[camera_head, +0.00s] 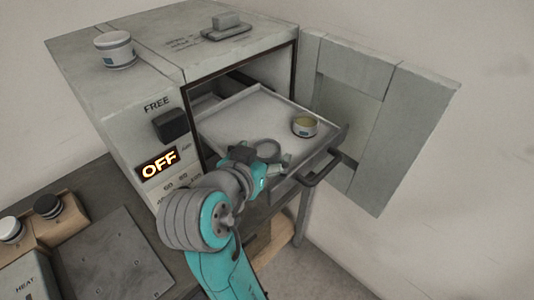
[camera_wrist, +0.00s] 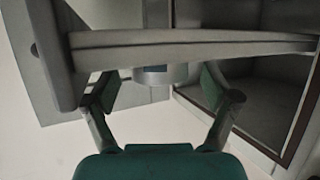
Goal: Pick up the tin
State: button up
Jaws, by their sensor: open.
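A second pale tin (camera_head: 115,50) with a blue label stands on top of the oven. My gripper (camera_head: 266,162) is at the tray's near side, to the lower left of the tray tin and apart from it. In the wrist view my gripper (camera_wrist: 160,92) is open, its fingers spread wide. A tin with a blue patch (camera_wrist: 155,75) shows between them, beyond the tray rim (camera_wrist: 200,48), which hides part of it.
The oven door (camera_head: 385,110) stands open at the right. A dark handle (camera_head: 320,170) sticks out from the tray's front. A grey plate (camera_head: 110,255) and round knobs (camera_head: 47,205) are at the lower left.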

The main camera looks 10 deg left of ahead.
aim_at(267, 152)
jog(key=shift+x, duration=1.25)
jog(key=shift+c, duration=0.3)
jog(key=c, duration=1.3)
jog(key=shift+o, duration=0.2)
notch_tip(267, 152, up, 10)
